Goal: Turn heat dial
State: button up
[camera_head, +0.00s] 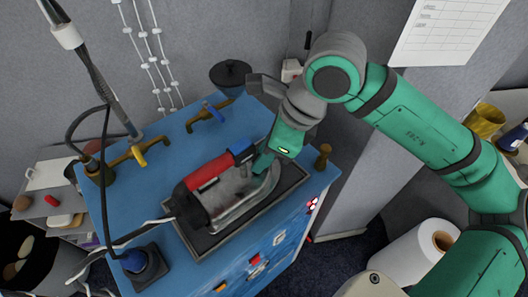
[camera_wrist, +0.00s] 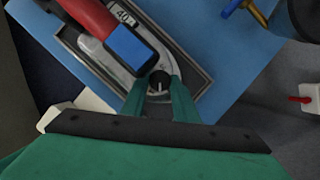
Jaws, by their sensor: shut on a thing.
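The iron (camera_head: 232,195) lies in a dark recessed tray on the blue cabinet top. It has a red handle (camera_head: 209,171), a blue part at the handle's end and a silver body. In the wrist view a small dark round heat dial (camera_wrist: 159,78) with a white pointer line sits near the iron's tip; the line points roughly up and down the picture. My gripper (camera_wrist: 159,88) has its green fingers on both sides of the dial and is shut on it. In the head view my gripper (camera_head: 262,162) reaches down to the iron and hides the dial.
A small label reading 40 (camera_wrist: 123,16) is by the handle. Brass valves with a blue lever (camera_head: 214,112) and a yellow lever (camera_head: 138,155) stand on the blue cabinet (camera_head: 178,130). A brass knob (camera_head: 322,157) stands right of the tray. Hoses and cables run at left.

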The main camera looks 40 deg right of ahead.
dwell(0.4)
jog(key=o, duration=1.1)
jog(key=shift+c, duration=0.2)
jog(key=shift+r, duration=0.1)
jog(key=v, duration=1)
jog(key=shift+s+r, duration=0.15)
jog(key=shift+r, duration=0.1)
